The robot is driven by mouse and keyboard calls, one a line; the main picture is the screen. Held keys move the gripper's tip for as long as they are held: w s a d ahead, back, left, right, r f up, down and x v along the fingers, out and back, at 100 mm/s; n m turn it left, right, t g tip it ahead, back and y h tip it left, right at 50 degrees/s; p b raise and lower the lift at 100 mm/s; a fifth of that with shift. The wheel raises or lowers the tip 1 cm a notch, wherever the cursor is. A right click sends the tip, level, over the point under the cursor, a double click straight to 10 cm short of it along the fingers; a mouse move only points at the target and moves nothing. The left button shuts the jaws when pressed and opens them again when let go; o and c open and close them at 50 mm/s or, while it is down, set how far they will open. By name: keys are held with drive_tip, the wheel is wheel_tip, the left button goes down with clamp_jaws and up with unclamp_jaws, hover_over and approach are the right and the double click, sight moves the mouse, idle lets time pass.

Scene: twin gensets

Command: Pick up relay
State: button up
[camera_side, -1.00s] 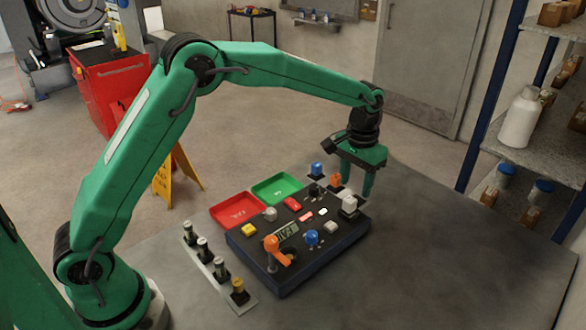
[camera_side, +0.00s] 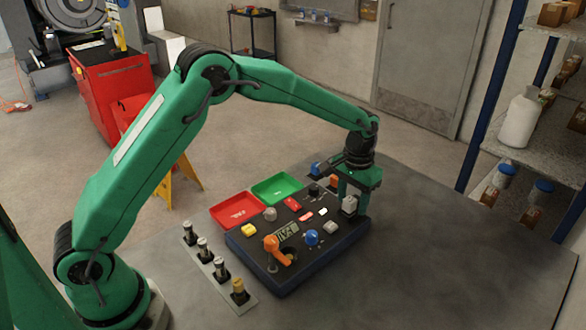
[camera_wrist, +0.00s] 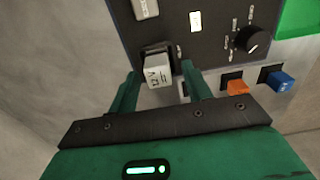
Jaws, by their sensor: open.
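The relay looks to be the light grey block marked 12V (camera_wrist: 158,74), seated in a dark socket at the panel's edge in the wrist view. In the side view the grey block (camera_side: 349,205) is at the right end of the black control panel (camera_side: 265,268). My gripper (camera_wrist: 160,78) is open, with one green finger on each side of the block in the wrist view. In the side view my gripper (camera_side: 352,200) is low over the panel's right end, partly hiding the block. I cannot tell if the fingers touch it.
A black knob (camera_wrist: 251,40) is further along the panel. Red (camera_side: 236,208) and green (camera_side: 278,188) trays lie behind it. The table is clear to the right.

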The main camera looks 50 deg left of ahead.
sight(353, 198)
idle(0.3)
drive_tip(key=c, duration=1.1)
drive_tip(key=shift+o, duration=0.2)
drive_tip(key=shift+r, duration=0.15)
drive_tip(key=shift+r, duration=0.5)
wheel_tip(353, 198, up, 3)
drive_tip(key=shift+s+d+r, duration=0.1)
drive_tip(key=shift+d, duration=0.05)
drive_tip(key=s+d+r, duration=0.6)
drive_tip(key=s+d, duration=0.1)
drive_tip(key=d, duration=0.1)
drive_tip(key=shift+s+d+r, duration=0.15)
drive_tip(key=shift+s+r, duration=0.15)
drive_tip(key=shift+s, duration=0.05)
